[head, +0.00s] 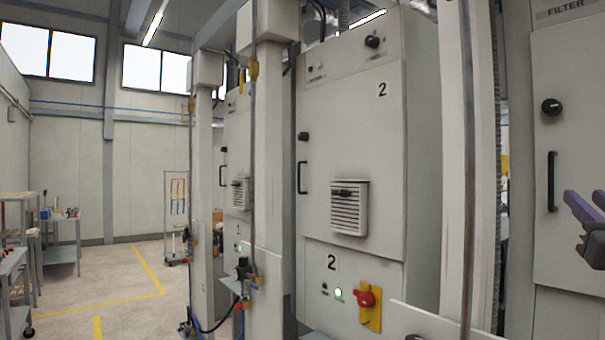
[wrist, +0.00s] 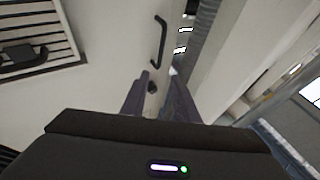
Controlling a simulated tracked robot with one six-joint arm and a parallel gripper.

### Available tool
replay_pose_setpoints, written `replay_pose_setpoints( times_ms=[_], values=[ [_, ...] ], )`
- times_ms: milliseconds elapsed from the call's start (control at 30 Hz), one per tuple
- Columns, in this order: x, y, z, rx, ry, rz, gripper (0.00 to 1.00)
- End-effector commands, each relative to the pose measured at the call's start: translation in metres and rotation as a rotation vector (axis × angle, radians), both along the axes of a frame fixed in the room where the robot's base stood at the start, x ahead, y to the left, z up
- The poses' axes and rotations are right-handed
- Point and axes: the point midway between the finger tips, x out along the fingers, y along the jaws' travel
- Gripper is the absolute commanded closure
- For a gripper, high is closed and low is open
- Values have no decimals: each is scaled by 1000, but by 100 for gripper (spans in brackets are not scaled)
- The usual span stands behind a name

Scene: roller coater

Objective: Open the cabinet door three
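No number 3 shows in the head view. At its right edge stands a grey cabinet door (head: 568,190) marked FILTER above, with a black bar handle (head: 551,181) and a black knob (head: 551,107); it looks shut. My gripper (head: 583,204), with purple fingers, is in front of this door, right of the handle. In the wrist view my gripper (wrist: 160,90) is open and empty. Beyond its fingertips are a black bar handle (wrist: 159,42) and a dark knob (wrist: 152,87), on a pale door (wrist: 110,45). I see no contact with the handle.
Cabinet 2 (head: 350,120) stands mid-picture with a vent (head: 349,207) and a red switch (head: 365,298). Cabinet 1 (head: 237,150) is farther left. Pale posts (head: 455,160) stand between cabinets. The wrist view shows a vent (wrist: 40,30) at left. Free floor (head: 110,280) lies far left.

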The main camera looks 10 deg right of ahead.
Motion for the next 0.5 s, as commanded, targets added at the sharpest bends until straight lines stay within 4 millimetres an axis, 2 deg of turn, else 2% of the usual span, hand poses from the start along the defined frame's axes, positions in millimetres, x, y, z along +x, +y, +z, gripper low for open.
replay_pose_setpoints(
  times_ms=[333, 500],
  values=[
    [-1, -1, 1, 0, 0, -3, 72],
    [7, -6, 4, 1, 1, -3, 72]
  ],
)
